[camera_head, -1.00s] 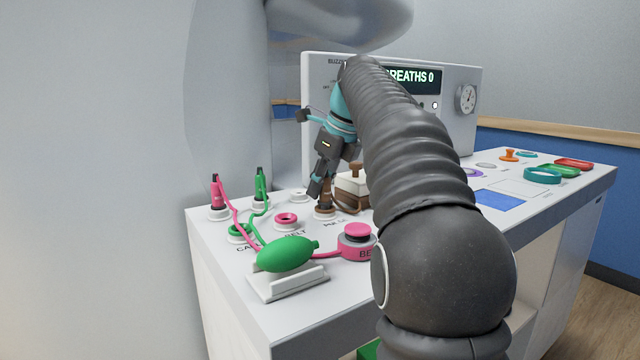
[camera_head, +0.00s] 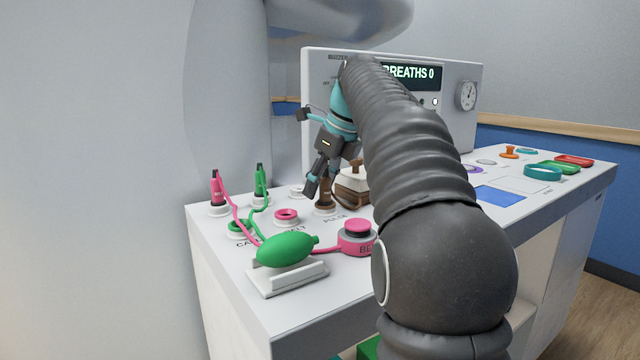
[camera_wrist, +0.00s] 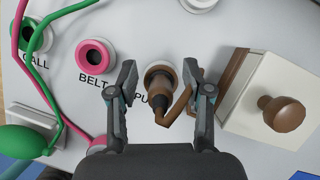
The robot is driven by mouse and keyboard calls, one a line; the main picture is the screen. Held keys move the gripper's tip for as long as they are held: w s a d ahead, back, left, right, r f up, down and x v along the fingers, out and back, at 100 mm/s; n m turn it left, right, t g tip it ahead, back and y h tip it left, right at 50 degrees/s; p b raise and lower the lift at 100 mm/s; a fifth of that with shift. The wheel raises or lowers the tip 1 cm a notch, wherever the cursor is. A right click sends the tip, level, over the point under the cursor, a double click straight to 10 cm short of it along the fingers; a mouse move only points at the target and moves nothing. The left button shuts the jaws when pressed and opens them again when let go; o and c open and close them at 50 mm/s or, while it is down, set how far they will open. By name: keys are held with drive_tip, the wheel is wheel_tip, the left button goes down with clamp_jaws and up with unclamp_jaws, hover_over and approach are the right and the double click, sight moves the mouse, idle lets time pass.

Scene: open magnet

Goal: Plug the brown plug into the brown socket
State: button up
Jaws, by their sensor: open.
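The brown plug (camera_wrist: 172,108) stands in the brown socket (camera_wrist: 157,71) marked with a partly hidden label, in the wrist view. In the head view the plug (camera_head: 325,190) looks upright in the socket (camera_head: 325,210). I cannot tell how deep it sits. Its brown cord runs to a white box with a brown knob (camera_wrist: 283,112). My gripper (camera_wrist: 158,78) is open, with one finger on each side of the plug and clear of it. In the head view my gripper (camera_head: 318,186) is just above and around the plug, partly hidden by its own parts.
A pink socket (camera_wrist: 95,54) marked BELT lies left of the brown socket. Pink and green plugs (camera_head: 217,190) stand at the table's left, with cords to a green bulb (camera_head: 286,249) and a pink button (camera_head: 357,232). A display panel (camera_head: 460,120) stands behind.

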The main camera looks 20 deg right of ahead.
drive_tip(key=v, duration=0.7)
drive_tip(key=shift+r, duration=0.25)
drive_tip(key=shift+s, duration=0.1)
